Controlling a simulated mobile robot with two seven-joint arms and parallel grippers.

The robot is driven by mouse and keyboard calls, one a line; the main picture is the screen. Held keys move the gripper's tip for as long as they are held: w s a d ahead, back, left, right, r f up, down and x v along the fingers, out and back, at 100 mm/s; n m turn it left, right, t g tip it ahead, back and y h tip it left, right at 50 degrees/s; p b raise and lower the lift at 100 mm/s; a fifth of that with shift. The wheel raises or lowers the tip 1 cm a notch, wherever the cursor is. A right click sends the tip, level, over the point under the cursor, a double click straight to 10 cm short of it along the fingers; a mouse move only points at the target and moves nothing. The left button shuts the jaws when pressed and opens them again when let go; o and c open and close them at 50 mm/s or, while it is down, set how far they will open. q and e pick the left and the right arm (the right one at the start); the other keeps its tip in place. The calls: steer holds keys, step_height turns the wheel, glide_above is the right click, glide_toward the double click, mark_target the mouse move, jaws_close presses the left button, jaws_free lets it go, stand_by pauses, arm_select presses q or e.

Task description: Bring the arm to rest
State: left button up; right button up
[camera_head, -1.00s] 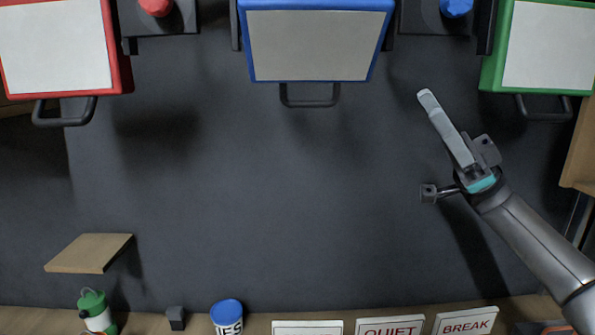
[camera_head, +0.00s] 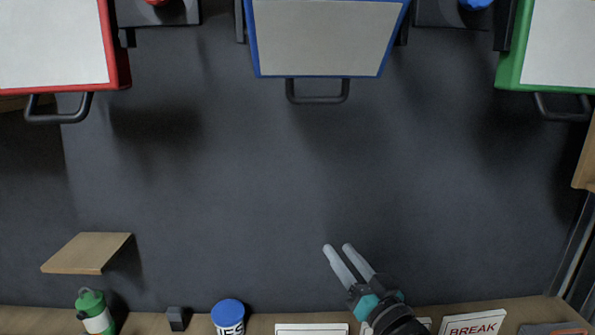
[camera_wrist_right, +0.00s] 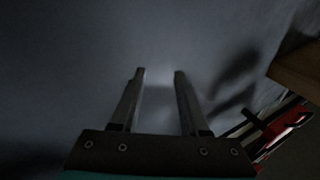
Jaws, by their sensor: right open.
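My right gripper (camera_head: 337,247) is low in the head view, right of the middle, in front of the dark wall panel and above the wooden ledge. Its two grey fingers are apart with nothing between them. In the right wrist view the same gripper (camera_wrist_right: 160,72) also shows parted, empty fingers against a plain grey-blue surface. My right arm comes in from the bottom edge and partly covers a sign on the ledge. My left gripper is not in the head view.
Red (camera_head: 120,70), blue (camera_head: 320,74) and green (camera_head: 510,75) framed units with handles are along the top. A wooden shelf (camera_head: 88,253) is at left. The ledge (camera_head: 265,322) holds a green-topped bottle (camera_head: 95,312), a blue-lidded can (camera_head: 228,315) and signs (camera_head: 472,324). The middle is clear.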

steer(key=s+d+f+m+g+h, duration=0.15)
steer(key=s+f+g+h, duration=0.35)
steer(key=f, duration=0.5)
steer(key=s+d+f+n+g+h, duration=0.1)
steer(key=s+d+f+g, duration=0.2)
steer(key=s, duration=0.6)
steer(key=s+d+f+g+h, duration=0.1)
steer(key=s+f+g, duration=0.35)
steer(key=s, duration=0.45)
steer(key=s+d+f+n+g+h, duration=0.15)
steer(key=s+f, duration=0.25)
steer(key=s, duration=0.6)
step_height(320, 180, down, 32)
steer(key=s+g+b, duration=0.1)
steer(key=g+b, duration=0.1)
steer(key=b, duration=0.7)
steer(key=s+d+f+b, duration=0.1)
steer(key=s+f+b, duration=0.3)
steer(key=s+f, duration=0.3)
steer(key=s+d+f+g+b, duration=0.1)
steer(key=s+f+b, duration=0.3)
steer(key=s+f, duration=0.4)
step_height(320, 180, down, 6)
steer(key=shift+s+d+f, duration=0.25)
steer(key=shift+s+d, duration=0.05)
steer(key=shift+d, duration=0.35)
steer(key=shift+r, duration=0.15)
